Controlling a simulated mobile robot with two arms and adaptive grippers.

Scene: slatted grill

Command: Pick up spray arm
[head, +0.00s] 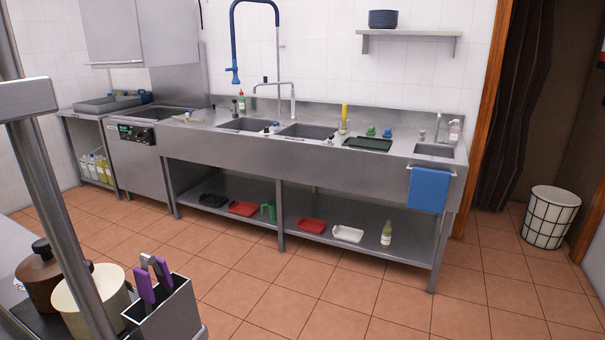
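A blue spray hose with a hanging spray head (235,76) arches over the left part of the long steel sink counter (345,165). It is the only thing I see that looks like a spray arm, and I cannot tell if it is the one named. Its spray head hangs free above the counter, apart from the sinks below. Neither of my grippers is in view.
A metal post (62,205) and a holder with purple-handled tools (164,312) are close at left. Tiled floor (330,290) is clear between.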

